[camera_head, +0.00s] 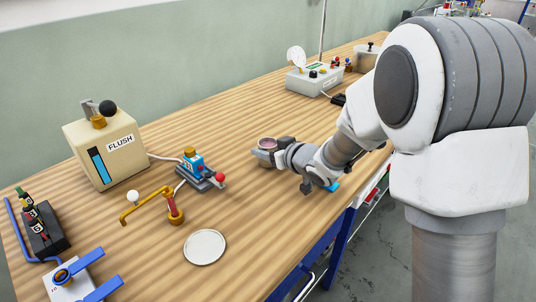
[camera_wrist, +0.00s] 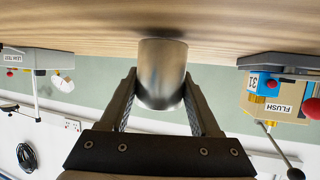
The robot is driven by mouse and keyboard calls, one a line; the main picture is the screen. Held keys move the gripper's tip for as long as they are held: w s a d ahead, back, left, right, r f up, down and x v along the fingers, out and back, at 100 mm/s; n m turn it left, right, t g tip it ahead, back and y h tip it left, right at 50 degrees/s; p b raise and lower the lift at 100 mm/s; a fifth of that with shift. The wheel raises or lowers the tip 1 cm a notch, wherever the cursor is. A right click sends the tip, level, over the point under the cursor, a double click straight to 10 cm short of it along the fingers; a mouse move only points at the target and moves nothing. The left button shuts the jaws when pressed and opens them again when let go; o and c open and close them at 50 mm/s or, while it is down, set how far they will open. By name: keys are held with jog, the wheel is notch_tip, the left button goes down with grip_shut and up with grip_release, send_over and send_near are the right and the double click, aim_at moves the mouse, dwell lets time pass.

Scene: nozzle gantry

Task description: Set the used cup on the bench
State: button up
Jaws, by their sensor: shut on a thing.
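The cup is a plain metal cylinder (camera_wrist: 161,70) between the two dark fingers of my gripper (camera_wrist: 160,80) in the wrist view, which shows the scene upside down. In the head view my gripper (camera_head: 268,153) reaches over the middle of the bench (camera_head: 250,205), and the cup's round top (camera_head: 267,143) shows a pinkish inside. The cup looks upright. Its base is close to the bench top, but I cannot tell whether it touches. The fingers hide part of its sides.
A beige FLUSH box (camera_head: 105,150), a blue device with a red knob (camera_head: 195,170) and a brass spout (camera_head: 172,207) stand left of the cup. A round white disc (camera_head: 205,247) lies in front. A grey test unit (camera_head: 313,79) stands farther back. Bare wood surrounds the cup.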

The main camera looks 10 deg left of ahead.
jog(key=shift+f, duration=0.35)
jog(key=shift+f, duration=0.15)
jog(key=o, duration=1.4)
jog(key=shift+o, duration=0.2)
jog(key=shift+r, duration=0.4)
jog(key=p+v, duration=0.2)
jog(key=v, duration=1)
jog(key=shift+d+f+p, duration=0.1)
jog(key=shift+f+p, duration=0.05)
jog(key=shift+p, duration=0.15)
